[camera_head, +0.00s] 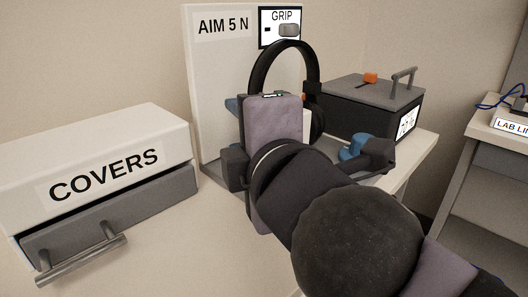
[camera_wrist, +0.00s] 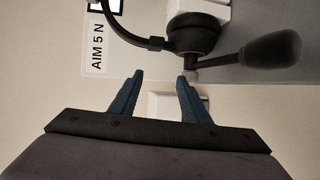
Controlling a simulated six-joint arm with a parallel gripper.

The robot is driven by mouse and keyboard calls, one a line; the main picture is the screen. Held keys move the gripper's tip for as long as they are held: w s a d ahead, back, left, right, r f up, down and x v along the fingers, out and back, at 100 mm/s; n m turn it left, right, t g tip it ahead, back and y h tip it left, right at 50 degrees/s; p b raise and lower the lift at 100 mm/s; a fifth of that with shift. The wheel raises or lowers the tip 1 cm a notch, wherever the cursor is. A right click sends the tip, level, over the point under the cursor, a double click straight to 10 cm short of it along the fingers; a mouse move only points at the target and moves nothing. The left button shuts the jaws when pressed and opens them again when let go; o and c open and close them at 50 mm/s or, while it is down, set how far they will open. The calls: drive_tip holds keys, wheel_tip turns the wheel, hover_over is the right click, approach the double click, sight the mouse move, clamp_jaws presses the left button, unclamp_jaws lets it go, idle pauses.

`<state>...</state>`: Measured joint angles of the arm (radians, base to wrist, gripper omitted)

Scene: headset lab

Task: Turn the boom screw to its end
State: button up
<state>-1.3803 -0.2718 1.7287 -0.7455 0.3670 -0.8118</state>
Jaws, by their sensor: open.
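A black headset (camera_head: 285,58) hangs at the white panel (camera_head: 205,90) in the head view. In the wrist view its ear cup (camera_wrist: 193,35) and a thick black foam-like end (camera_wrist: 272,48) on a short arm lie ahead of my gripper. A small pale grey piece (camera_wrist: 192,76) shows just past the right fingertip; I cannot tell if it is the boom screw. My gripper (camera_wrist: 158,76) has its two blue fingers spread, with nothing between them. In the head view my wrist hides the lower headset and much of the panel.
A white COVERS box (camera_head: 100,160) with a grey handled drawer (camera_head: 110,215) stands at left. A dark case (camera_head: 365,100) with an orange piece (camera_head: 371,78) on its lid stands at right. Bare tabletop (camera_head: 170,235) lies in front of the box.

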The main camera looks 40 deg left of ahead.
drive_tip(key=shift+s+d+f+b, duration=0.2)
drive_tip(key=shift+d+b, duration=0.35)
drive_tip(key=shift+b, duration=1.25)
drive_tip(key=shift+b+v, duration=2)
drive_tip(key=shift+b, duration=0.15)
drive_tip(key=shift+s+a, duration=0.1)
drive_tip(key=shift+s, duration=0.05)
